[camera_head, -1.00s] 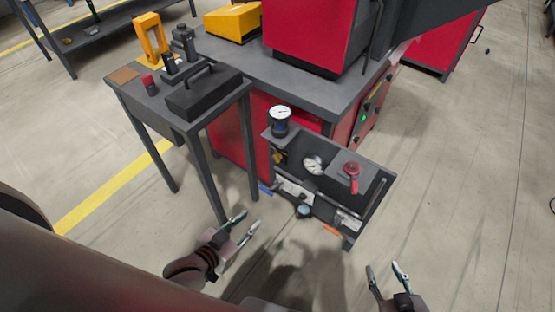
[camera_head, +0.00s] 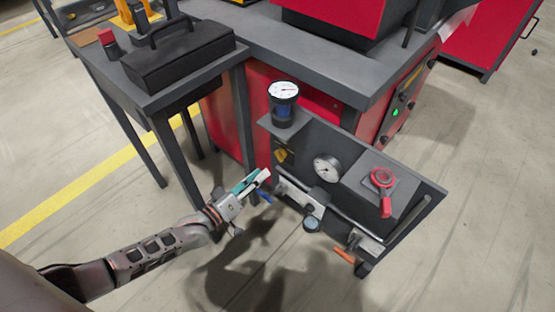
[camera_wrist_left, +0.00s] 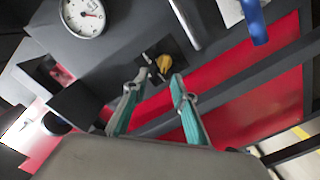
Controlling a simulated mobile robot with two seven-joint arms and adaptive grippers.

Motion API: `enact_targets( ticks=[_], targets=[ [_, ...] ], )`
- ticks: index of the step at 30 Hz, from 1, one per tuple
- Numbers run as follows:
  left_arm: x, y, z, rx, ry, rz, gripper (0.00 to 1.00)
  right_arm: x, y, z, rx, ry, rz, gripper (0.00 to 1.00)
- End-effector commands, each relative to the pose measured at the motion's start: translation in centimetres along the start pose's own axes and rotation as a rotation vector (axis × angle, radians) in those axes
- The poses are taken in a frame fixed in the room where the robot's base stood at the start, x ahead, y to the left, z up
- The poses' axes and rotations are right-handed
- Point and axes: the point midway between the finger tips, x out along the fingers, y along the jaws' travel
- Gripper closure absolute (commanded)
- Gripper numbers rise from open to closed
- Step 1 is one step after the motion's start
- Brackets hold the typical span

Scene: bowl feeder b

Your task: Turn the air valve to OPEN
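A grey panel (camera_head: 325,195) stands low in front of the red machine. A yellow knob (camera_head: 282,155) is on its left part, and it also shows in the left wrist view (camera_wrist_left: 163,63). A red-handled valve (camera_head: 383,180) sits on the panel's right box, its handle pointing toward the front. I cannot tell which one is the air valve, and no OPEN label is readable. My left gripper (camera_head: 262,177) is left of the panel, just below the yellow knob in the picture. In the left wrist view its teal fingers (camera_wrist_left: 158,88) are apart, with the yellow knob beyond the gap. My right gripper is out of view.
A round gauge (camera_head: 326,168) and a blue-bodied gauge unit (camera_head: 284,103) are on the panel. A blue handle (camera_head: 264,197) and an orange handle (camera_head: 344,255) stick out below. A dark side table (camera_head: 150,105) stands at the left. The floor in front is clear.

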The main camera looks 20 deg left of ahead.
Motion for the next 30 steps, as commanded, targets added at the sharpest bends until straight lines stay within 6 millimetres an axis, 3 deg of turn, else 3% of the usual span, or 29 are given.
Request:
enact_targets(
  ticks=[1,3,8,21,30],
  targets=[
    [0.0,-1.2,0.6,-0.017,0.0,-0.006,0.74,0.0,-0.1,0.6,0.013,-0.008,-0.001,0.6],
    [0.5,-1.5,0.0,-0.031,0.012,0.0,0.74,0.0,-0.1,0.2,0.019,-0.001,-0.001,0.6],
    [1.8,-1.5,-0.5,-0.039,0.021,0.005,0.74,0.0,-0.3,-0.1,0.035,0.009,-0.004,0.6],
    [7.6,-1.5,-0.5,-0.037,0.018,0.003,0.74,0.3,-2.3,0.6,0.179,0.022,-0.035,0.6],
    [8.6,-1.3,-0.8,-0.036,0.02,0.006,0.74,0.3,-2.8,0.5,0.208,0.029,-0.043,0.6]
  ],
)
